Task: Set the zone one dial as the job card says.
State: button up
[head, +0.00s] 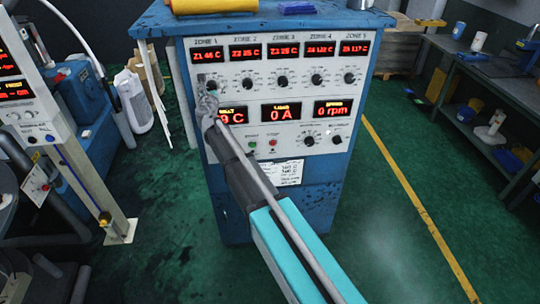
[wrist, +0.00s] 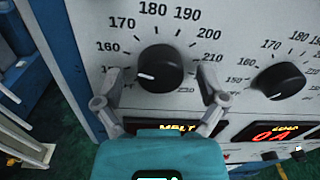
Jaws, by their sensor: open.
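The zone one dial is a round black knob (wrist: 161,69) with a white pointer line, in the middle of the wrist view. Its pointer aims left and slightly down, below the 160 mark. Scale numbers from 160 up to 210 show around it; the lowest marks are partly hidden. My gripper (wrist: 163,76) is open, with one finger on each side of the knob; I cannot tell whether they touch it. In the head view my gripper (head: 207,98) covers part of the dial (head: 211,86). A white paper card (head: 285,173) is on the blue cabinet's front; its writing is too small to read.
The blue cabinet (head: 230,210) carries red displays, with a row of similar dials to the right, the nearest being the zone two dial (head: 248,82). A second panel (head: 28,95) stands at left. A workbench (head: 480,130) is at right. The green floor between is clear.

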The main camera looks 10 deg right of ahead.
jog(key=s, duration=1.4)
jog(key=s+d+f+m+g+h+b, duration=0.2)
jog(key=s+d+f+m+g+b, duration=0.1)
jog(key=d+f+m, duration=0.5)
jog(key=s+d+f+m+g+h+b, duration=0.3)
jog(key=s+d+f+m+g+b, duration=0.1)
jog(key=d+f+m, duration=0.5)
jog(key=shift+d+m+g, duration=0.6)
jog(key=shift+d+m, duration=0.2)
jog(key=shift+m, duration=0.5)
jog(key=s+d+f+m+g+y, duration=0.2)
jog(key=s+f+m+g+y, duration=0.1)
jog(key=s+m, duration=0.6)
jog(key=s+d+f+m+g+y, duration=0.2)
jog(key=s+f+m+g+y, duration=0.1)
jog(key=s+f+m+g, duration=0.3)
jog(key=shift+s+d+m+g, duration=0.2)
jog(key=shift+s+m+g, duration=0.2)
jog(key=shift+s+m, duration=1.4)
